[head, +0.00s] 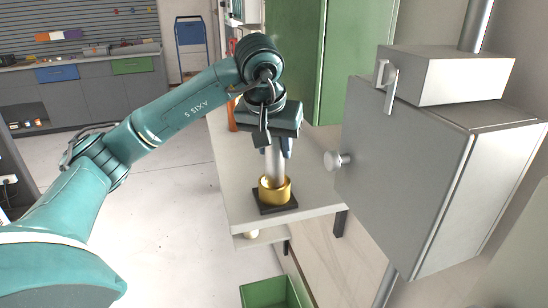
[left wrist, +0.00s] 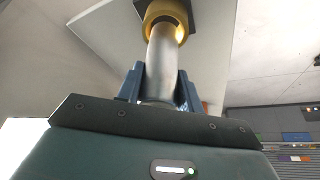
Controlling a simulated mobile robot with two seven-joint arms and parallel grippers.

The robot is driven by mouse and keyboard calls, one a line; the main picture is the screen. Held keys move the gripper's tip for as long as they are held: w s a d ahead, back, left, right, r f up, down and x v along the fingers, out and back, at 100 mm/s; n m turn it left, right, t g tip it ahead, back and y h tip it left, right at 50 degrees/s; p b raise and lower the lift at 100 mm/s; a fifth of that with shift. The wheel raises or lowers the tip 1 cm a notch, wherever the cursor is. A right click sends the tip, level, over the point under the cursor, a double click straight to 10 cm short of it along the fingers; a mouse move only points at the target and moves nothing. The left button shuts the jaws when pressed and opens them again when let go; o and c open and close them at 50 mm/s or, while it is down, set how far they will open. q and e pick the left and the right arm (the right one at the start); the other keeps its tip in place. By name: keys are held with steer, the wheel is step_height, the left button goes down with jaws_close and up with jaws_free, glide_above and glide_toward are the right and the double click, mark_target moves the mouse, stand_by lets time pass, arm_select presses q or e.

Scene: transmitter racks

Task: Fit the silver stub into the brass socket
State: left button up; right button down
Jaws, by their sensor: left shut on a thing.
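The silver stub (head: 276,165) is a plain metal cylinder, close to upright, with its lower end at the mouth of the brass socket (head: 274,194). The socket is a short gold ring on a black square base on the light bench. My left gripper (head: 274,147) is above the socket, pointing down, shut on the stub's upper part. In the left wrist view the stub (left wrist: 162,55) runs from between the blue fingers (left wrist: 160,90) to the opening of the brass socket (left wrist: 165,14). Part of the socket's inner wall shows beside the stub. I cannot tell how deep the stub's end sits.
A grey cabinet (head: 395,150) with a round knob (head: 337,160) stands close to the right of the bench (head: 240,190). A green cabinet (head: 355,60) is behind. A green bin (head: 270,292) is on the floor below. The floor to the left is clear.

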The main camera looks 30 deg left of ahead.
mark_target(274, 161)
arm_select(q)
steer(key=shift+f, duration=1.6)
steer(key=shift+f, duration=0.2)
steer(key=o, duration=1.1)
steer(key=v, duration=1.2)
steer(key=shift+r+p, duration=0.2)
steer(key=shift+p, duration=0.25)
steer(key=shift+s+f, duration=0.1)
